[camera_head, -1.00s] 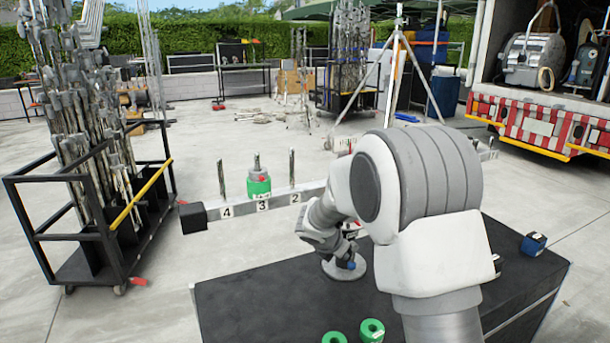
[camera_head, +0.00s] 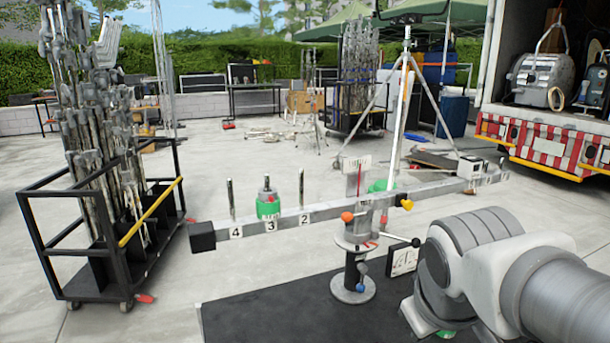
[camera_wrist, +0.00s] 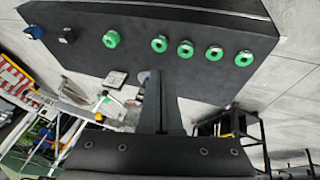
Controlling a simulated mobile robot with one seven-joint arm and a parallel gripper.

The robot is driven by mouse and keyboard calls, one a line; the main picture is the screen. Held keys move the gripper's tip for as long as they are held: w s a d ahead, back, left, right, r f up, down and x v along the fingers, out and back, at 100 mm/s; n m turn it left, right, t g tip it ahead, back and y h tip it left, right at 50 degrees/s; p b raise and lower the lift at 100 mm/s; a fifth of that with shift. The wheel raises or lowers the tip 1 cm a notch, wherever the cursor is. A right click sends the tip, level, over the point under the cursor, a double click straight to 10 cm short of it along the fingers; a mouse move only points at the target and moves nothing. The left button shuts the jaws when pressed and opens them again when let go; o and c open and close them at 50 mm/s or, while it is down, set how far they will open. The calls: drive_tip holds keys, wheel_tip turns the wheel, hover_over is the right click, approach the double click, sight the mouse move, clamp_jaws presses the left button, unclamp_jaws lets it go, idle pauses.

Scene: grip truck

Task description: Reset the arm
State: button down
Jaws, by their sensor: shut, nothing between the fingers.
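My gripper (camera_wrist: 165,103) shows in the wrist view with its fingers together and nothing between them. It points over the black table (camera_wrist: 140,75), apart from the objects there. In the head view my arm is at the lower right and hides part of the table; the gripper is out of sight there. A grey balance beam (camera_head: 335,206) with numbered pegs rests on a stand (camera_head: 353,290). A green weight (camera_head: 268,204) sits on peg 3. Pegs 4 and 2 look bare.
Several green ring weights (camera_wrist: 159,43) lie along the table in the wrist view, with a blue object (camera_wrist: 36,32) at one end. A wheeled rack of metal stands (camera_head: 105,235) is at the left. A tripod (camera_head: 405,105) and truck (camera_head: 550,140) stand behind.

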drive_tip(key=s+a+m+y, duration=0.1)
drive_tip(key=s+a+m, duration=0.1)
drive_tip(key=s+m, duration=0.3)
wheel_tip(320, 180, up, 14)
drive_tip(key=n+p, duration=0.1)
drive_tip(key=p, duration=1.4)
drive_tip(key=shift+s+r, duration=0.2)
drive_tip(key=shift+s, duration=0.05)
